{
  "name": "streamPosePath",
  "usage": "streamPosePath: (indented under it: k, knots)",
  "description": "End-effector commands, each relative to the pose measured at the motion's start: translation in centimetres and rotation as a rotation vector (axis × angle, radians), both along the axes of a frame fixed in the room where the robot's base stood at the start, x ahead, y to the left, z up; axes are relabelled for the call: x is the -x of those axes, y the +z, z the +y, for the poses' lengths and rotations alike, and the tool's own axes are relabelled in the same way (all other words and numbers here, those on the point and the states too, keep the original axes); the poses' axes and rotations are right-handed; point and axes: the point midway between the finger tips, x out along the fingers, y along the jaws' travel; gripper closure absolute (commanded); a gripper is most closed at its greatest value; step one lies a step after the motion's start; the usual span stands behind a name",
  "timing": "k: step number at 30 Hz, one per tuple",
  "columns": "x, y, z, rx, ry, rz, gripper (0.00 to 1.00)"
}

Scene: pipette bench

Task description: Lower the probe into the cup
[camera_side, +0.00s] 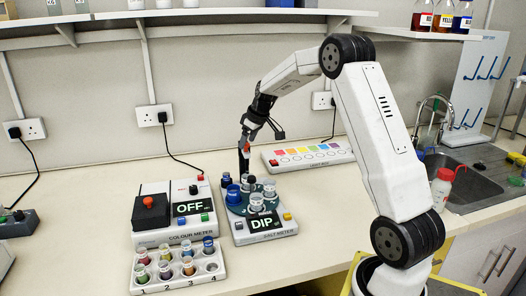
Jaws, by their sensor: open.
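The salt meter (283,232) stands on the bench, its display (263,224) reading DIP. A teal round holder (236,210) on it carries several small vessels: a blue one (233,194) at left and clear cups (269,188) to the right. A dark-topped upright piece (251,182) stands among them; I cannot tell whether it is the probe. My gripper (244,168) points down just above the back left of the holder. It is open; its fingers are small and dark here. I see nothing held, and the gap between the fingers is not clear.
The colour meter (155,238), reading OFF, stands left of the salt meter. A white rack (206,281) of small coloured vials is in front. A light strip with coloured squares (308,153) lies behind right. A red-capped bottle (441,188) stands near the sink (470,170).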

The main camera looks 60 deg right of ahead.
Motion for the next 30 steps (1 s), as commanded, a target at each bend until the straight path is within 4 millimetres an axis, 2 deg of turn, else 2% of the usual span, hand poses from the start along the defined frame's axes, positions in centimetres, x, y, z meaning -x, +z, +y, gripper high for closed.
streamPosePath:
  k: [12, 19, 30]
  knots:
    - [-0.30, -0.69, 0.00, 0.000, 0.000, -0.001, 0.26]
    - [-0.28, -0.66, 0.01, 0.000, 0.000, -0.001, 0.99]
    - [-0.27, -0.66, 0.00, 0.000, 0.000, 0.000, 1.00]
